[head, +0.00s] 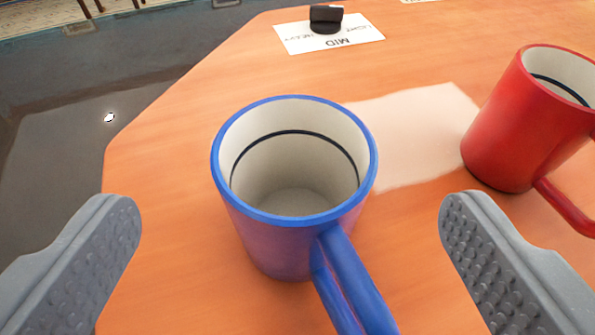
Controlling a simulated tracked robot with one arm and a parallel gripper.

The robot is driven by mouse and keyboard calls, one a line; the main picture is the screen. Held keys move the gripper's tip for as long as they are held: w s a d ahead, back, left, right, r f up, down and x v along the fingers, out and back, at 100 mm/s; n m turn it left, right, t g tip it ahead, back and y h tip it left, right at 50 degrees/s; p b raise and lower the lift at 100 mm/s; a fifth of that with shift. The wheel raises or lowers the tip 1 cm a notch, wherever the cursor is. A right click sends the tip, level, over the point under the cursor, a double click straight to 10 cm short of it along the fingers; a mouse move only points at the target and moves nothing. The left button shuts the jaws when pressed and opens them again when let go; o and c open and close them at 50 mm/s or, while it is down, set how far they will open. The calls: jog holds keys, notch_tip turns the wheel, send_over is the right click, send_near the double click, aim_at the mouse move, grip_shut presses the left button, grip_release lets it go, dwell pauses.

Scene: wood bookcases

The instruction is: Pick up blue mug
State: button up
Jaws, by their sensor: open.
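The blue mug (268,239) stands upright on an orange wood tabletop (170,165). Its rim is blue, its inside is pale with a dark ring, and it looks empty. Its handle points toward me and slightly right, running out of the bottom of the picture. My gripper (290,222) is open, with one grey textured finger on each side of the mug. Both fingers are apart from the mug in the picture, with a visible gap on each side. The mug's base is partly hidden by its own body.
A red mug (505,130) stands to the right, its handle toward the lower right. A pale rectangle (420,130) lies between the mugs. The table's edge runs along the left.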

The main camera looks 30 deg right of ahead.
aim_at(290, 127)
jog(key=shift+f+b+x, duration=0.15)
jog(key=shift+b+x, duration=0.3)
jog(key=shift+x, duration=1.05)
jog(key=shift+f+b+x, duration=0.15)
jog(key=shift+b+x, duration=0.25)
jog(key=shift+x, duration=1.15)
jog(key=shift+w+d, duration=0.1)
jog(key=shift+w, duration=0.15)
jog(key=c, duration=1.2)
